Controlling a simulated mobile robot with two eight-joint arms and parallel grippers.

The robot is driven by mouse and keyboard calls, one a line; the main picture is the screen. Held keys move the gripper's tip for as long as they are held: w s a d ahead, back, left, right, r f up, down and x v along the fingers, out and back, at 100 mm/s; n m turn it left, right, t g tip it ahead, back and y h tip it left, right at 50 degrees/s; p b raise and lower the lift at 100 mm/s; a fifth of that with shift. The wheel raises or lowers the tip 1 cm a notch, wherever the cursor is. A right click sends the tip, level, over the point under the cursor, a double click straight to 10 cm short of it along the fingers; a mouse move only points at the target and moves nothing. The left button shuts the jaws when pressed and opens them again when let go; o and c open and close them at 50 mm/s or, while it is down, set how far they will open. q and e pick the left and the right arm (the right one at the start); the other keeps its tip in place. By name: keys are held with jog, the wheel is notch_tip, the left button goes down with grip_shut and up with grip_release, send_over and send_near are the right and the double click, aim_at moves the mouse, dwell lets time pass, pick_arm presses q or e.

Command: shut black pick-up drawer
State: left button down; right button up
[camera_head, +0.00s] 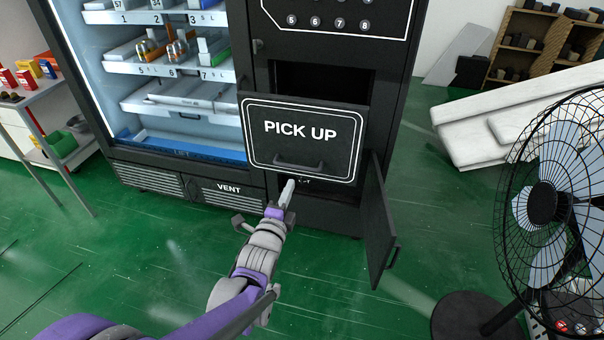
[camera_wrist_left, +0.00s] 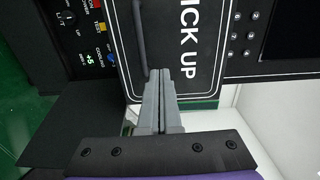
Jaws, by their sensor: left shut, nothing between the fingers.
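The black pick-up drawer (camera_head: 300,148), with white "PICK UP" lettering, a white outline and a dark bar handle (camera_head: 300,164), stands out from the vending machine (camera_head: 395,75). A dark opening shows above and behind it. My left gripper (camera_head: 289,184) is shut and empty, its tips just below the handle at the lower part of the drawer front. The left wrist view also shows the shut fingers (camera_wrist_left: 161,78) in front of the drawer front (camera_wrist_left: 195,75), with the handle (camera_wrist_left: 139,40) beside them. Whether they touch the drawer I cannot tell. My right gripper is not in view.
A small black door (camera_head: 378,225) hangs open below and right of the drawer. A control panel (camera_wrist_left: 88,25) with switches shows in the left wrist view. A standing fan (camera_head: 545,205) is at right, a shelf cart (camera_head: 45,100) at left. Green floor is clear in front.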

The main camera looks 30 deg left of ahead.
aim_at(305, 149)
pick_arm(q)
jog(key=x, duration=0.4)
jog(key=b+x, duration=0.1)
jog(key=x, duration=0.9)
jog(key=shift+a+r, duration=0.15)
jog(key=shift+r, duration=0.15)
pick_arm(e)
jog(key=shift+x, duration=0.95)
pick_arm(q)
jog(key=shift+w, duration=0.1)
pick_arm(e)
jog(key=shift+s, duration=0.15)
